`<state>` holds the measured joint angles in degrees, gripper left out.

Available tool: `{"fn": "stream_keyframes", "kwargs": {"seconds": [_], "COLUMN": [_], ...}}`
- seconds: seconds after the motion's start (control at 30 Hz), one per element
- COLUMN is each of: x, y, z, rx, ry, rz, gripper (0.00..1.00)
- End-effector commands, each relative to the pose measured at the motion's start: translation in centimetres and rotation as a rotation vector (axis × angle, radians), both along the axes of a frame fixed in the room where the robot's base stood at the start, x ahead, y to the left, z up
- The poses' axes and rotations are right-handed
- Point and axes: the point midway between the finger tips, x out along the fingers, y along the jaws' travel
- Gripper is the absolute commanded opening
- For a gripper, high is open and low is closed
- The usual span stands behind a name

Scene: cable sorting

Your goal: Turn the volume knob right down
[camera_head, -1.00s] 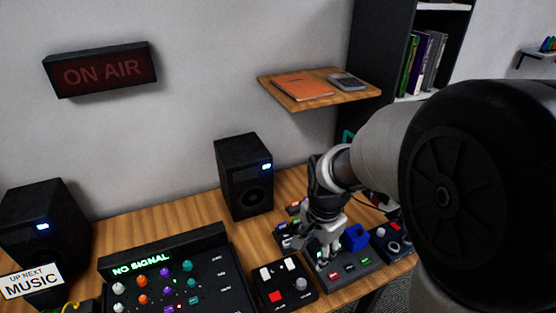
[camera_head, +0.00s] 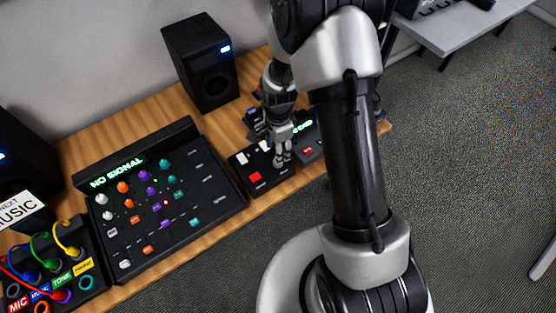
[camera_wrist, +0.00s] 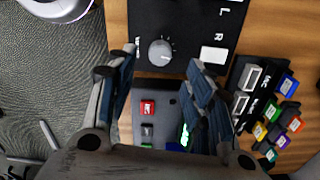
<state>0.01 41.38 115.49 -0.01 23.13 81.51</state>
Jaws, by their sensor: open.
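The volume knob (camera_wrist: 160,52) appears to be the round grey knob with a pale pointer line on a black box (camera_wrist: 183,12), seen in the wrist view. My gripper (camera_wrist: 164,58) is open, one finger on each side of the knob in this view. I cannot tell whether the fingers touch it. In the head view my gripper (camera_head: 283,161) points down over the right part of the same small black box (camera_head: 262,183), and it hides the knob there.
A box with a green display (camera_head: 306,121) and a red button adjoins on the right. The large mixer (camera_head: 160,195) with coloured knobs stands left. A black speaker (camera_head: 200,62) is behind. A connector block with coloured labels (camera_wrist: 265,105) lies close to one finger.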

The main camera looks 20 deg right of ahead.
Motion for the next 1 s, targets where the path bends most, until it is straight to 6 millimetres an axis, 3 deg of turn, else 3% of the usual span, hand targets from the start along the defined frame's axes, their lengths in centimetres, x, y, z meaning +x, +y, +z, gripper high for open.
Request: {"fn": "stream_keyframes", "kwargs": {"seconds": [0.1,0.33,0.77,1.0], "x": [-0.1,-0.1,0.0,0.0], "y": [0.0,0.0,0.0,0.0], "z": [-2.8,-5.8,-6.5,-6.5], "rx": [0.000,0.000,0.000,0.000], "ry": [0.003,0.002,-0.001,0.000], "rz": [0.000,0.001,0.001,0.001], "gripper": [0.47,0.47,0.47,0.30]}}
